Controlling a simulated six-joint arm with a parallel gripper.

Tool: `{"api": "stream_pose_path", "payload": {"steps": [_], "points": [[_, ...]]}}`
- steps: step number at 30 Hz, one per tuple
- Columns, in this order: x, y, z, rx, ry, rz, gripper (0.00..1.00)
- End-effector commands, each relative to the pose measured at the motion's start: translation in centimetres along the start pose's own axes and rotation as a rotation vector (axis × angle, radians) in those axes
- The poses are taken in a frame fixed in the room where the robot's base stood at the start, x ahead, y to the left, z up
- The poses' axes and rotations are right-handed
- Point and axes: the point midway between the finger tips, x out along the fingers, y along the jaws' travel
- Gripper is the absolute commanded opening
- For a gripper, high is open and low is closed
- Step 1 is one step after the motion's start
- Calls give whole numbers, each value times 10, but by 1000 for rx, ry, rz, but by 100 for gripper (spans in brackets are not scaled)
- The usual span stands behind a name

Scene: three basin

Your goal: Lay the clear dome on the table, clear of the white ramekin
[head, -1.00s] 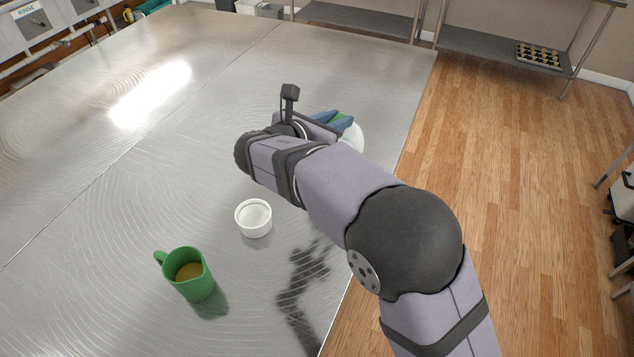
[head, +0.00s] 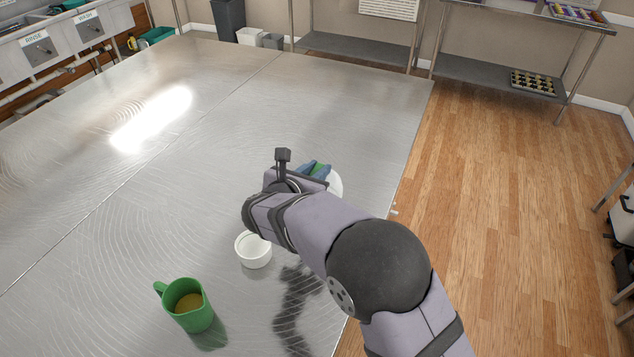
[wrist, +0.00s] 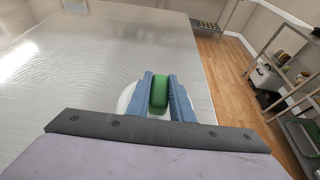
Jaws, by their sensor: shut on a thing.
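My gripper (head: 316,169) is shut on a green grip (wrist: 160,95), held between its blue fingers in the wrist view. A pale round shape, which looks like the clear dome (head: 335,186), shows below and around the fingers. Its edge also shows left of the fingers in the wrist view (wrist: 125,101). My arm and fingers hide much of it, and I cannot tell whether it touches the table. The white ramekin (head: 253,250) stands upright and uncovered on the table, left of my arm and nearer than the gripper, apart from the dome.
A green mug (head: 188,304) with brownish contents stands nearer on the metal table (head: 200,190). The table's right edge runs close to the dome, with wooden floor beyond. The table's middle, left and far areas are clear. Shelves stand beyond the table.

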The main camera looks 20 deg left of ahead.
Motion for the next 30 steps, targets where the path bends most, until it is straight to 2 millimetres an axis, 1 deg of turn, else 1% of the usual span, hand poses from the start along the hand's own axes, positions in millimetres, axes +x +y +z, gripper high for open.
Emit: {"api": "stream_pose_path", "payload": {"steps": [8, 15, 18, 30], "points": [[3, 0, -7, 0, -1, 0, 0], [13, 0, -32, -3, 0, -1, 0], [16, 0, -38, -1, -1, 0, 0], [17, 0, -42, 1, -2, 0, 0]]}}
